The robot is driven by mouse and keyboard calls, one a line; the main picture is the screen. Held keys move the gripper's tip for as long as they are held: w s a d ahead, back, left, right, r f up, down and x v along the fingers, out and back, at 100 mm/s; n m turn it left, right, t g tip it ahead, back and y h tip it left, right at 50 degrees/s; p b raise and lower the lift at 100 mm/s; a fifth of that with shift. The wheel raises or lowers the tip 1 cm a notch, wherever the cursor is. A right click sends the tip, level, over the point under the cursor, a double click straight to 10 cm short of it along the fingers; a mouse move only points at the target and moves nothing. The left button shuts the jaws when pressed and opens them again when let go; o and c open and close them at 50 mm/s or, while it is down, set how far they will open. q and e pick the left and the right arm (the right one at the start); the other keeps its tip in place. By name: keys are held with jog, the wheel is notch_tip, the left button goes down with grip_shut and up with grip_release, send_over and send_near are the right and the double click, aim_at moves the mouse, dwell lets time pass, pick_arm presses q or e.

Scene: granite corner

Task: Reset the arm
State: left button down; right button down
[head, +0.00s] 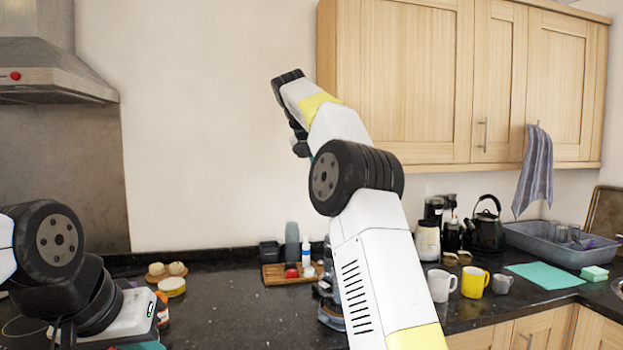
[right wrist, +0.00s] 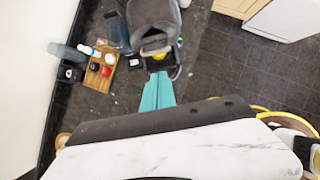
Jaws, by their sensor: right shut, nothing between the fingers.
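My right arm (head: 365,240) rises from the bottom of the head view. It is bent at the elbow, with its far end high up in front of the wall, left of the upper cabinet. In the right wrist view my right gripper (right wrist: 159,78) shows teal fingers, shut with nothing between them, above the dark floor or counter area. My left arm (head: 60,255) is folded low at the left. A teal part of my left gripper (head: 140,345) shows at the bottom edge, cut off, so its opening is hidden.
Wooden upper cabinets (head: 400,70) stand right of the raised arm. The dark counter (head: 235,310) holds a wooden tray (head: 290,280), mugs (head: 474,282), a kettle (head: 487,228) and a grey basin (head: 545,245). A range hood (head: 55,70) is at upper left. The wall between is bare.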

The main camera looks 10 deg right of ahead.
jog(key=s+f+m+t+y, duration=0.25)
jog(key=s+m, duration=0.75)
jog(key=s, duration=0.5)
jog(key=s+a+f+m+y, duration=0.2)
jog(key=s+f+m, duration=0.5)
jog(key=s, duration=0.3)
jog(key=s+a+f+m+y, duration=0.2)
jog(key=s+a+f+m, duration=0.1)
jog(key=s+f+m, duration=0.4)
jog(key=s+f+t, duration=0.1)
jog(key=s+f, duration=0.2)
jog(key=shift+a, duration=0.1)
